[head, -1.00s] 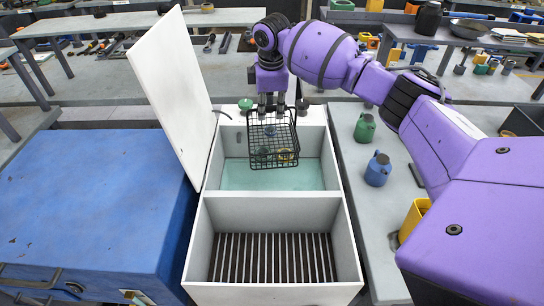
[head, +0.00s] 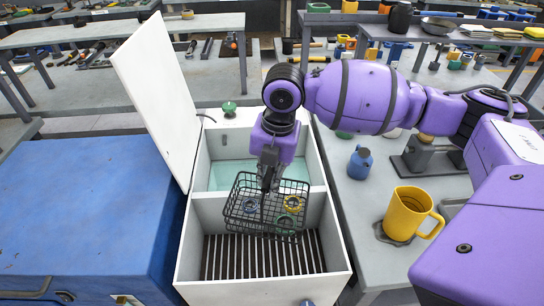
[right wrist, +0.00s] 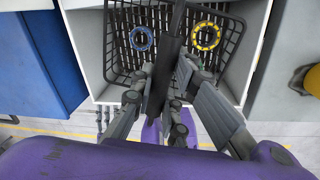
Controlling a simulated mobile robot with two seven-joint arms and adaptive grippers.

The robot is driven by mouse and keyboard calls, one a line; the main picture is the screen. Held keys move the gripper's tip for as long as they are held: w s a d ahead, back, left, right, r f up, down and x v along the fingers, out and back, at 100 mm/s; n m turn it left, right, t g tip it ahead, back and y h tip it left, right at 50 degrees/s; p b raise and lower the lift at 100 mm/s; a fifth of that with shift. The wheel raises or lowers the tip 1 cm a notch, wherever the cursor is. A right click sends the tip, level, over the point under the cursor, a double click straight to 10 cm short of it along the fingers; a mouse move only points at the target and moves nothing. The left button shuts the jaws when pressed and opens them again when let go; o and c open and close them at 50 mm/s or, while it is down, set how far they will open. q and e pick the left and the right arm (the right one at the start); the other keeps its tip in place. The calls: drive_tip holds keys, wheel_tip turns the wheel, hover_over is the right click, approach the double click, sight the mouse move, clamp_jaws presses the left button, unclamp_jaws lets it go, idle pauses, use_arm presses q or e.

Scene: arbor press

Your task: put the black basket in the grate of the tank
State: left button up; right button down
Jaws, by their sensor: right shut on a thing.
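My right gripper (head: 268,178) is shut on the black wire basket (head: 240,215), and its fingers also show in the right wrist view (right wrist: 167,78). The basket holds a blue ring (head: 250,205), a yellow ring (head: 293,204) and a green ring (head: 287,221). It hangs above the white tank (head: 341,262), over the divider and the rear part of the front compartment. The dark slatted grate (head: 262,262) lies in that front compartment, below and nearer than the basket. The basket covers its far end. My left gripper is not in view.
The tank's rear compartment holds greenish liquid (head: 225,173). A white lid (head: 155,95) stands open at the left, beside a blue cabinet (head: 85,220). A yellow mug (head: 403,214) and a blue can (head: 360,163) stand on the right bench.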

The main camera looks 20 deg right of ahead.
sight(278, 220)
drive_tip(key=s+f+n+b, duration=0.1)
drive_tip(key=f, duration=0.3)
drive_tip(key=s+f+n+b, duration=0.1)
drive_tip(key=f+b, duration=0.1)
drive_tip(key=f, duration=0.2)
drive_tip(key=s+f+n+b, duration=0.1)
drive_tip(key=s+f+b, duration=0.1)
drive_tip(key=f, duration=0.3)
drive_tip(key=shift+a, duration=0.3)
wheel_tip(278, 220, down, 11)
drive_tip(key=b, duration=0.1)
drive_tip(key=shift+r, duration=0.2)
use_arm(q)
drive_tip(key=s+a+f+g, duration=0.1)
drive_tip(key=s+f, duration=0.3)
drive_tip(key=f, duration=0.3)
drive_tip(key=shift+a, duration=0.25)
use_arm(e)
drive_tip(key=c, duration=1.7)
unclamp_jaws()
drive_tip(key=shift+s, duration=0.1)
